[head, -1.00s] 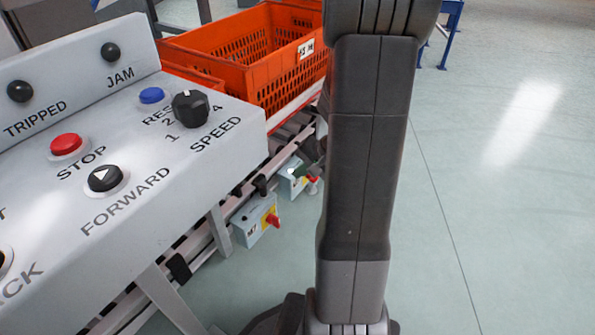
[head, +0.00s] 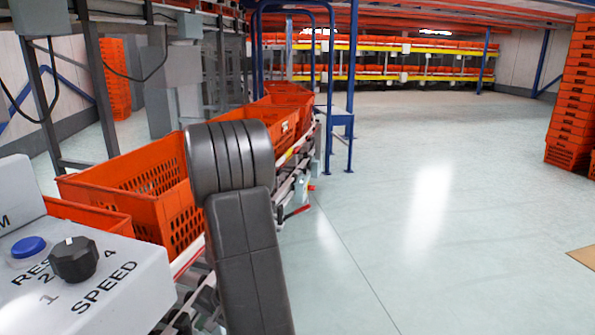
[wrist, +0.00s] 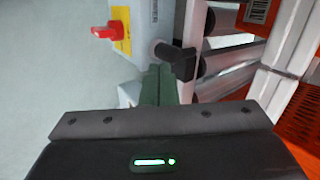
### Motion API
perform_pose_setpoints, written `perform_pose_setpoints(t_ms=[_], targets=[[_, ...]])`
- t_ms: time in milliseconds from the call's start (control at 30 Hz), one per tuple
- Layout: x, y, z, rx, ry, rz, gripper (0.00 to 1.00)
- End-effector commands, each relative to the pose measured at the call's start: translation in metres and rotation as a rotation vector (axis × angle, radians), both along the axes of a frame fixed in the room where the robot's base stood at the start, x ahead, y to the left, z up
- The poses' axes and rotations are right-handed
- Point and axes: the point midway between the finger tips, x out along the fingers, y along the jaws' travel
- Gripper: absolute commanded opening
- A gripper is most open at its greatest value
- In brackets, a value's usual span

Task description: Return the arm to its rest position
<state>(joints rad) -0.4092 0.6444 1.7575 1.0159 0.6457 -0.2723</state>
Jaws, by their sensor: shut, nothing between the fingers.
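My arm's dark grey link rises through the lower middle of the head view and ends in a rounded joint. My gripper is outside the head view. In the wrist view my gripper (wrist: 159,84) shows its greenish fingers side by side, shut with nothing between them. The fingers point toward the conveyor's side frame, close to a black knob-like fitting (wrist: 178,60). I cannot tell whether they touch it.
The control panel (head: 125,270) stands at lower left. Orange totes (head: 180,215) line the conveyor behind it. A red switch on a yellow plate (wrist: 106,32) is near my gripper. Stacked totes (head: 570,100) stand at far right. The floor at right is open.

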Motion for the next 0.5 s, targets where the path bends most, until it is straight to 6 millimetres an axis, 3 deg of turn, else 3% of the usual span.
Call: perform_pose_setpoints(t_ms=[33, 500], targets=[[-0.001, -0.002, 0.013, 0.001, -0.001, -0.003, 0.00], [-0.007, -0.029, 0.036, 0.001, -0.001, -0.002, 0.00]])
